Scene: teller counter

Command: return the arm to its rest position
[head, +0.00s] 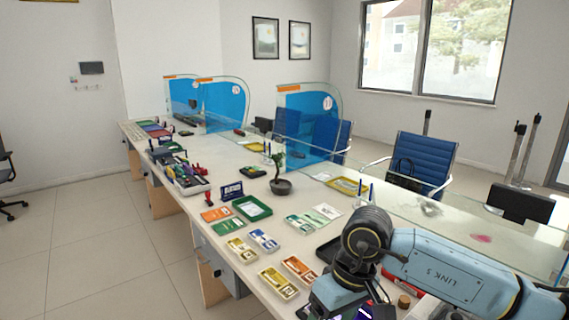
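My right arm (450,265), pale blue and marked LINK 5, comes in from the right over the near end of the counter (235,268). Its dark wrist bends down at the bottom of the head view, over the near end of the counter. My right gripper (345,290) is largely hidden by the wrist and the picture's lower edge. Its fingers cannot be made out, nor whether it holds anything. My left arm and gripper are not in view.
Yellow trays (279,283) and an orange tray (299,269) lie just left of the wrist. A green tray (252,207) and a potted plant (281,185) stand farther back. Glass and blue partitions (309,120) line the far side. A blue chair (424,160) stands behind.

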